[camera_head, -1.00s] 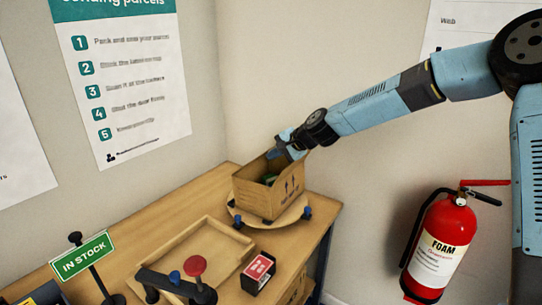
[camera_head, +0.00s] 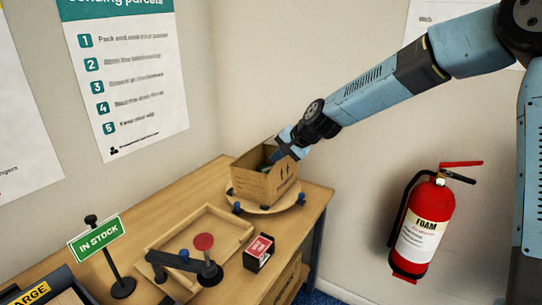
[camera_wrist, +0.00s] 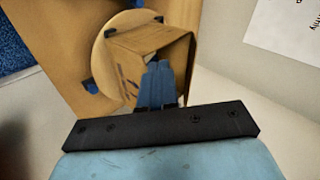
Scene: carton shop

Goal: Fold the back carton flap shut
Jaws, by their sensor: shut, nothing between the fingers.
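The open brown carton (camera_head: 262,184) stands on a round wooden turntable (camera_head: 240,206) at the far end of the bench. Something green shows inside it in the head view. My gripper (camera_head: 281,147) is at the carton's upper right rim, fingers pointing down toward the opening. In the wrist view my gripper (camera_wrist: 158,66) is shut and empty, its blue fingertips over the carton (camera_wrist: 178,52) at its near edge. I cannot tell whether the fingers touch it. The back flap cannot be made out clearly; my gripper and wrist cover part of that side.
Walls stand close behind the carton. A fire extinguisher (camera_head: 425,228) is at right.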

